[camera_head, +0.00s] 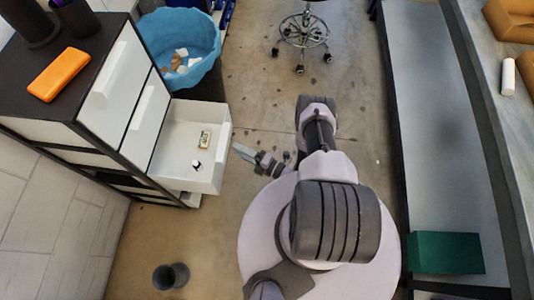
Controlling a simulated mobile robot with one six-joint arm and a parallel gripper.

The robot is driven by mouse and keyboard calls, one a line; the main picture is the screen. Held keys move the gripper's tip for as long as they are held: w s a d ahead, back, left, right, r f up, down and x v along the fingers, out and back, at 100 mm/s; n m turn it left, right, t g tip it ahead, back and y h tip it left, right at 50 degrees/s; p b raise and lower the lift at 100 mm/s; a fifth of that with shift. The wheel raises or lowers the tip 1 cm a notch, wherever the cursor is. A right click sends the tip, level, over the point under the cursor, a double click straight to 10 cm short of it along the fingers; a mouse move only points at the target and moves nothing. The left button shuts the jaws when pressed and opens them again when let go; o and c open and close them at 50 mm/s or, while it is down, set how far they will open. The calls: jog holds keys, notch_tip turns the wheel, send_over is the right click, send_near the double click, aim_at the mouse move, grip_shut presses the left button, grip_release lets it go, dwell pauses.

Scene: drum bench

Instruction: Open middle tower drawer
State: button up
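The drawer tower (122,84) stands at the left, with a dark top and white drawer fronts facing right. Two closed fronts with long handles show in its upper part. Below them, one white drawer (180,130) is pulled well out. A small patterned item (204,139) and a small black-and-white item (196,165) lie in it. A white drawer edge shows beneath it. I cannot tell for sure which drawer counts as the middle one. My gripper (243,152) is just right of the open drawer's front, seemingly apart from it. Its finger opening is too small to tell.
An orange box (59,75) and dark cups lie on the tower top. A blue bin (182,40) stands behind the tower, a dark cup (170,276) on the floor in front. A stool (303,32) is at the back. A long bench with a green box (446,252) bounds the right.

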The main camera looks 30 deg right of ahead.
jog(key=p+v, duration=0.1)
jog(key=v, duration=1.2)
jog(key=shift+s, duration=0.25)
jog(key=shift+d, duration=0.1)
jog(key=w+d+r+n+g+y, duration=0.2)
jog(key=w+r+n+g, duration=0.15)
jog(key=r+n, duration=0.4)
jog(key=w+d+r+n+g+y, duration=0.2)
jog(key=w+d+r+n+g, duration=0.1)
jog(key=r+n+g, duration=0.4)
jog(key=w+a+r+n+g+h, duration=0.25)
jog(key=r+n, duration=0.55)
jog(key=r, duration=0.6)
jog(key=s+a+r+n+t+h, duration=0.1)
jog(key=s+a+r+n+h, duration=0.1)
jog(key=s+a+r+n, duration=0.2)
jog(key=s+a+r+n+t+h, duration=0.1)
jog(key=s+a+r+n+h, duration=0.2)
jog(key=r+n, duration=0.7)
jog(key=s+a+r+n+t+h, duration=0.1)
jog(key=s+a+r+n+h, duration=0.2)
jog(key=r, duration=0.7)
jog(key=s+a+n, duration=0.2)
jog(key=a+n, duration=0.1)
jog(key=n, duration=0.1)
jog(key=shift+s+a+r, duration=0.2)
jog(key=shift+s+a, duration=0.1)
jog(key=shift+s, duration=0.05)
